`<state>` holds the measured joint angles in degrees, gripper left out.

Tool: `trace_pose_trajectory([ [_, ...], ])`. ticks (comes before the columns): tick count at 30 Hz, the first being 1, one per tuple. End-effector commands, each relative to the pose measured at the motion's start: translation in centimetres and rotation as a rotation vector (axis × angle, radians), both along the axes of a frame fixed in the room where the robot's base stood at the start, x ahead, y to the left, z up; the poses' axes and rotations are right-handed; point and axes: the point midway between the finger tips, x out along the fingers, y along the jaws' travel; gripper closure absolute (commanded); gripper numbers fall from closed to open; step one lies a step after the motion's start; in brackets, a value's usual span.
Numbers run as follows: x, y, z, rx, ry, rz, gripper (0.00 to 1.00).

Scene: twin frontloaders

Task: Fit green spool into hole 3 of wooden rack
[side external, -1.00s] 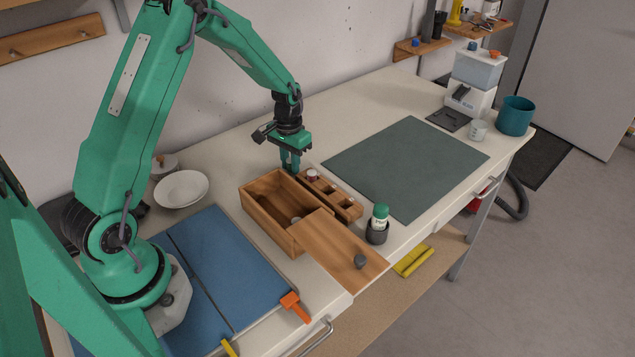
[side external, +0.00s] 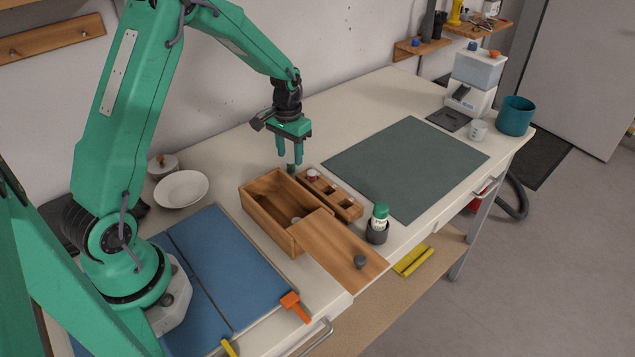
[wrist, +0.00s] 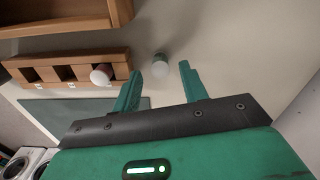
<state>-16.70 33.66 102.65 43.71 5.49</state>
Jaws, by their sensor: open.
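The green spool (side external: 291,168) stands on the white bench just off the far end of the wooden rack (side external: 352,212). In the wrist view the spool (wrist: 160,68) shows pale and green, beyond and between my fingertips. My gripper (side external: 290,160) is open and points down above the spool; it holds nothing. In the wrist view the rack (wrist: 110,56) lies left of my gripper (wrist: 160,72). A red-and-white spool (side external: 312,174) sits in the rack's hole at the end nearest the green spool. The rack's other holes look empty.
An open wooden box (side external: 262,216) stands beside the rack, with a sliding lid (side external: 335,250) pulled toward the bench edge. A green-capped bottle (side external: 380,216) stands in a dark cup. A grey-green mat (side external: 405,165) lies to the right, and white bowls (side external: 182,188) to the left.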

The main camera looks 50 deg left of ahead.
Motion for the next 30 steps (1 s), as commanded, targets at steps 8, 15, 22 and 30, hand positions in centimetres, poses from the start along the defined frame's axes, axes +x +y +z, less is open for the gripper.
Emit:
trace_pose_trajectory([
  [8, 0.1, 0.0, 4.8, 0.001, -0.004, 0.000, 0.57],
  [15, 0.1, 0.0, 7.6, 0.001, -0.003, 0.000, 0.57],
  [22, 0.0, 0.0, 8.5, 0.000, -0.001, 0.000, 0.57],
  [30, 0.0, 0.0, 8.5, 0.000, 0.000, 0.000, 0.57],
])
